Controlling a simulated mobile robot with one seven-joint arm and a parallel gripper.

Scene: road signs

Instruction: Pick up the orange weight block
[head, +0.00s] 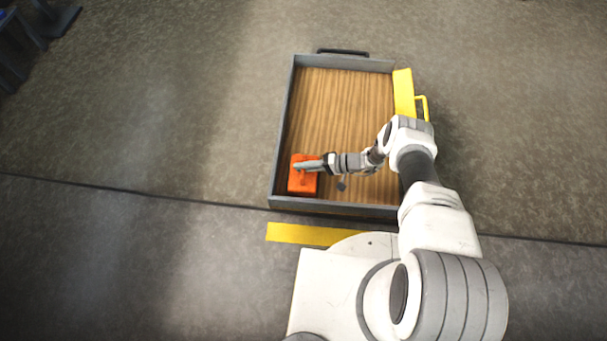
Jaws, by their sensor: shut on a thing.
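The orange weight block (303,183) is in the near left corner of a wood-floored tray with grey walls (287,110). My gripper (305,167) reaches in from the right and is shut on the block at its top. The fingers hide part of the block's top. I cannot tell from this view whether the block rests on the tray floor or is just above it.
The tray's wooden floor (335,105) is clear beyond the block. A yellow strip and handle (404,92) are on the tray's right side, and a dark handle (343,51) is at its far side. A yellow strip (300,233) lies in front of the tray. Dark legs (55,18) stand at the far left.

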